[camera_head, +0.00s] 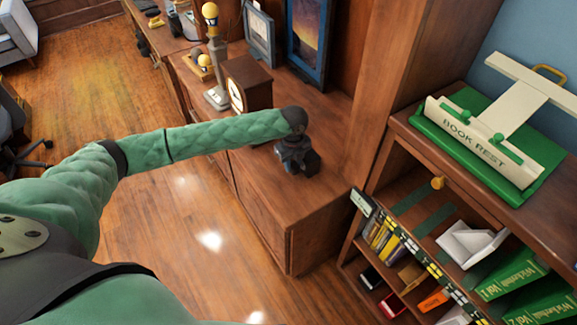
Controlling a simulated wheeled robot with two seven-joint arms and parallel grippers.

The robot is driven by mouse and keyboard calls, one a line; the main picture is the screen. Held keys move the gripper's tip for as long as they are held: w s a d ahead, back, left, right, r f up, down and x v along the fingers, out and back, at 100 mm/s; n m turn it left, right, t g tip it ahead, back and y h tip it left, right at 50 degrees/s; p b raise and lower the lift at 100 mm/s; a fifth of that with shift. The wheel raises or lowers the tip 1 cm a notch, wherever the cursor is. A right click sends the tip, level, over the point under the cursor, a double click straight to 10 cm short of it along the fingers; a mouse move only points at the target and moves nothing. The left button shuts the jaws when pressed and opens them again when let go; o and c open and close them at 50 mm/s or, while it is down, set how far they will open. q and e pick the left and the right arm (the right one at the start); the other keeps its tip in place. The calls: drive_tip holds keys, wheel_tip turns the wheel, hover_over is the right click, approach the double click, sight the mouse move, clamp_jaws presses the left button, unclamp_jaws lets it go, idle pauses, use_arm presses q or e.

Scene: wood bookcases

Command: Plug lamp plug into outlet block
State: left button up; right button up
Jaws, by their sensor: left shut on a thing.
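My left arm, in green quilted covering, reaches in from the left across the floor to the low wood cabinet (325,200). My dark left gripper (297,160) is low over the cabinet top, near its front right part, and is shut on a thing. The gripper's own dark body hides what it holds, so I cannot make out a plug there. A tall grey stand with a yellow top (211,45), which may be the lamp, stands farther back on the furniture. I cannot make out an outlet block or a cord. My right gripper is not in view.
A wooden clock (245,85) and framed pictures (305,40) stand behind my left gripper. At right, a bookcase (400,125) carries a green and cream book rest (480,140), with books on shelves below. The cabinet top right of the gripper is clear.

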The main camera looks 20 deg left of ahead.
use_arm(q)
drive_tip(key=shift+w+r, duration=0.1)
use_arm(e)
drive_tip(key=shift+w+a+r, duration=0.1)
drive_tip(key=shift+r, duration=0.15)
use_arm(q)
drive_tip(key=shift+d, duration=0.1)
idle(0.3)
drive_tip(key=shift+w, duration=0.1)
drive_tip(key=shift+r, duration=0.1)
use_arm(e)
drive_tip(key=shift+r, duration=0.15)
use_arm(q)
drive_tip(key=shift+p, duration=0.4)
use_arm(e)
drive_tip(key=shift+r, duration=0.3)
use_arm(q)
drive_tip(key=shift+w+r, duration=0.15)
drive_tip(key=shift+p, duration=0.8)
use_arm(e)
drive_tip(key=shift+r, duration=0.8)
